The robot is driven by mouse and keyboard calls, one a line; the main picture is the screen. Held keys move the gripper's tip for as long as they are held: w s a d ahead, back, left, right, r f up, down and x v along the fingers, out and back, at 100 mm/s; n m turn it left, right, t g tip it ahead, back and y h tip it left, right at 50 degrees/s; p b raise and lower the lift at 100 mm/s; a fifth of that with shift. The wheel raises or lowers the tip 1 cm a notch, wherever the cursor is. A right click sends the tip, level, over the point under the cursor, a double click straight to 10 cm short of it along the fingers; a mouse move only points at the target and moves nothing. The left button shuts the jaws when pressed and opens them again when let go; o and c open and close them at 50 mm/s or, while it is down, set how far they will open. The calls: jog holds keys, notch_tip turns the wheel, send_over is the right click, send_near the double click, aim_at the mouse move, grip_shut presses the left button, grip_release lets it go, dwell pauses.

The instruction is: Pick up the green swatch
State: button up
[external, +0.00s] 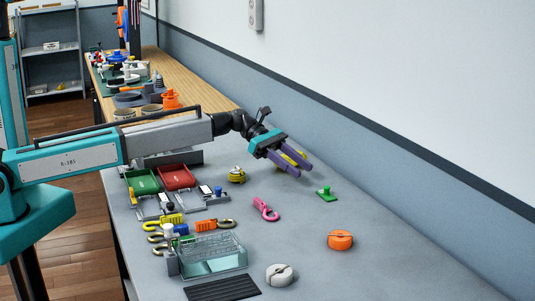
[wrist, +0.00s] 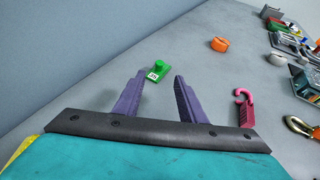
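The green swatch (external: 327,195) is a small flat green piece with a raised knob, lying on the grey table toward the wall side. In the wrist view the green swatch (wrist: 158,69) shows beyond the fingertips, between their lines, with a small white label on its near edge. My gripper (external: 302,171) has purple fingers and is above the table, to the left of the swatch and apart from it. In the wrist view my gripper (wrist: 159,76) is open, with nothing between the fingers.
A pink hook (external: 266,209), an orange round piece (external: 340,240) and a white round piece (external: 280,275) lie nearby. A yellow piece (external: 294,159) is partly hidden behind my fingers. Trays, clips and a clear bin (external: 213,262) crowd the left. The table around the swatch is clear.

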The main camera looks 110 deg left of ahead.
aim_at(321, 193)
jog(key=shift+x, duration=2.1)
jog(key=shift+p+x, duration=0.5)
jog(key=shift+x, duration=2.1)
jog(key=shift+a, duration=0.1)
jog(key=shift+c, duration=0.3)
grip_shut()
